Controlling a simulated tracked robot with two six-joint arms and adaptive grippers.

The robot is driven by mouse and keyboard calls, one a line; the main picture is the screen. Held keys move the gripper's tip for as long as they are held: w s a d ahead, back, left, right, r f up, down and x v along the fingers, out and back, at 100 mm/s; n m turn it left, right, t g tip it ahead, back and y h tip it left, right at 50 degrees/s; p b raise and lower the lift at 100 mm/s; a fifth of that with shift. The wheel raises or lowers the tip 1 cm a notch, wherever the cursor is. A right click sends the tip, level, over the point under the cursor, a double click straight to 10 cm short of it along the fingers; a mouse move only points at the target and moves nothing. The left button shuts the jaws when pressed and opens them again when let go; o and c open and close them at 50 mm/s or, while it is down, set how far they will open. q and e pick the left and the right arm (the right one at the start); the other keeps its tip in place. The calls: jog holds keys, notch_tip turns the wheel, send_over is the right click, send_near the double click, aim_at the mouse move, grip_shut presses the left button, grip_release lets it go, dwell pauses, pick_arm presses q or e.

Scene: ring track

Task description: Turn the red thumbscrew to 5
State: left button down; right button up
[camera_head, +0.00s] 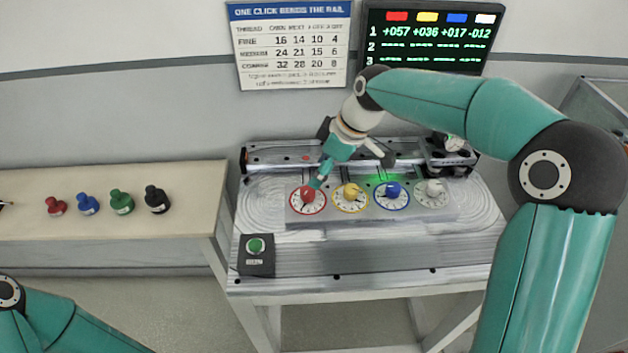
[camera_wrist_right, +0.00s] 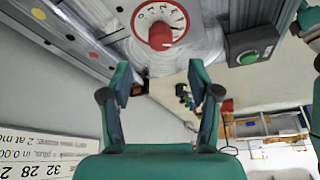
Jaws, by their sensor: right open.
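The red thumbscrew (camera_head: 307,196) stands on a white dial with a red rim (camera_head: 296,207), leftmost in the row on the grey block. It also shows in the right wrist view (camera_wrist_right: 160,37), with its dial (camera_wrist_right: 143,18) around it. My right gripper (camera_head: 317,181) is over the red dial, close to the thumbscrew. In the right wrist view my right gripper (camera_wrist_right: 160,74) is open, with the thumbscrew beyond its fingertips and nothing held. The dial's reading is too small to tell. Only a link of my left arm shows; its gripper is out of view.
Yellow (camera_head: 351,191), blue (camera_head: 392,189) and white (camera_head: 432,188) thumbscrews stand to the right. A green button (camera_head: 256,246) sits at the front left. A screen (camera_head: 433,38) shows +057 under red.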

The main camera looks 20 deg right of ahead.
jog(key=v, duration=0.4)
jog(key=shift+d+r, duration=0.1)
jog(key=shift+r, duration=0.15)
